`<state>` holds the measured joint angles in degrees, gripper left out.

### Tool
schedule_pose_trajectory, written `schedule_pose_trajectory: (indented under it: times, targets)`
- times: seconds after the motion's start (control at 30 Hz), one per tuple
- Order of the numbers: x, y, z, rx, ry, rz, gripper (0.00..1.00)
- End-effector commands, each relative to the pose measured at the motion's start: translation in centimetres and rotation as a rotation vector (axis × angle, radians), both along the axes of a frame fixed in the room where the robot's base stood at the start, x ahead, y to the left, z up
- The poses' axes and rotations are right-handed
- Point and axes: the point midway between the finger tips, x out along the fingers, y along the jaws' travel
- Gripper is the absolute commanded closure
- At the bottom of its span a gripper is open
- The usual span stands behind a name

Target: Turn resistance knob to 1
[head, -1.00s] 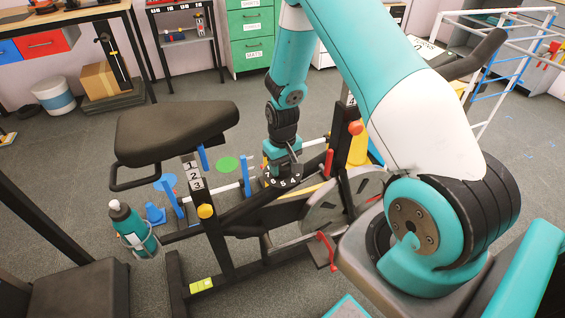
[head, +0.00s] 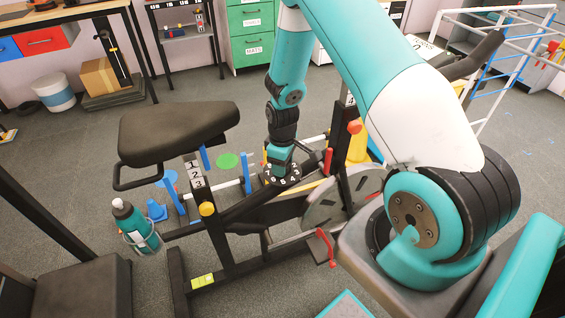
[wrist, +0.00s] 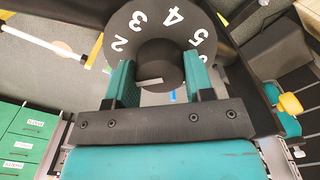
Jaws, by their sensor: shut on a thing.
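The resistance knob (wrist: 158,58) is a dark round hub on a black dial disc (wrist: 185,15) with white numbers around it. The 2, 3, 4 and 5 read clearly in the wrist view. A pale mark shows on the hub's near side. My gripper (wrist: 160,78) has its two teal fingers on either side of the hub, shut on it. In the head view my gripper (head: 279,160) points down over the numbered dial (head: 284,181) on the exercise bike's frame. The hub is hidden there, and part of the dial is covered. I cannot tell which number is selected.
The bike's black saddle (head: 178,131) is to the left of the dial. A red lever (head: 327,161) and an upright post stand close on the right. Blue posts (head: 246,172) stand close on the left. A teal bottle (head: 136,228) hangs at the bike's left end.

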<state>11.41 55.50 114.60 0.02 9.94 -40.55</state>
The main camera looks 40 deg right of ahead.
Motion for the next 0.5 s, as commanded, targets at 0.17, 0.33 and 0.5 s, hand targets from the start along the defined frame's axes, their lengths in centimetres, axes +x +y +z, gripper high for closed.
schedule_pose_trajectory:
  times: [0.17,0.33,0.5]
  targets:
    - [0.13,0.04,0.08,0.001,-0.004,0.014,0.75]
    - [0.12,0.05,0.08,0.001,-0.004,0.015,0.75]
    - [0.12,0.05,0.08,0.001,-0.004,0.015,0.45]
